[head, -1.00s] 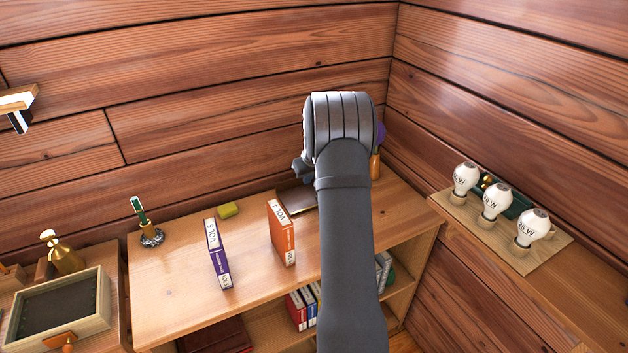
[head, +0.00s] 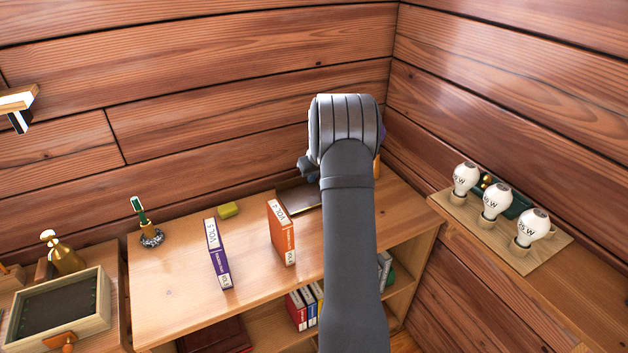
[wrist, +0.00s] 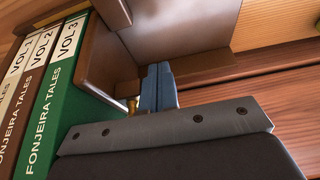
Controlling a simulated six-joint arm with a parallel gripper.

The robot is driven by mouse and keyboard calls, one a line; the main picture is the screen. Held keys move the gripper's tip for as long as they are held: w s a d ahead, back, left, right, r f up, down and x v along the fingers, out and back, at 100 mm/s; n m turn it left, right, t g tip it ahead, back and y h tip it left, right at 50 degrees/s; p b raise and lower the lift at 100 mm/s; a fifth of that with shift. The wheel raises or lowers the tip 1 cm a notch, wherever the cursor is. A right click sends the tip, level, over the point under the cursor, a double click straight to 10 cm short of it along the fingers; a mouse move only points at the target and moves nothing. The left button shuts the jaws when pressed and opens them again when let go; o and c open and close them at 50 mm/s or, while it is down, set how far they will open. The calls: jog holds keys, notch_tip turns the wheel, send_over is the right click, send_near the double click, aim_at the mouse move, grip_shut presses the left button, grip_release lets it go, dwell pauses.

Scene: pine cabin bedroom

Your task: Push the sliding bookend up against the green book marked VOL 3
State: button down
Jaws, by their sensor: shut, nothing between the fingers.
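In the wrist view, the green book marked VOL 3 (wrist: 66,105) stands at the left, beside VOL 2 (wrist: 32,88) and VOL 1 (wrist: 14,78). The brown sliding bookend (wrist: 107,62) is just right of the green book; I cannot tell whether they touch. My gripper (wrist: 158,70) is shut and empty, with its blue-grey fingers close to the bookend's right side; contact is unclear. In the head view, my arm hides the gripper and the VOL 3 book.
On the cabinet top, an orange VOL 4 book (head: 281,235) and a purple VOL 5 book (head: 217,255) stand left of my arm. Light bulbs (head: 496,200) stand on a side ledge at right. The front left top is clear.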

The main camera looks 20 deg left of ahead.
jog(key=shift+s+a, duration=0.65)
notch_tip(320, 180, up, 9)
dwell(0.9)
jog(key=shift+f, duration=4.35)
jog(key=c, duration=2.1)
grip_release()
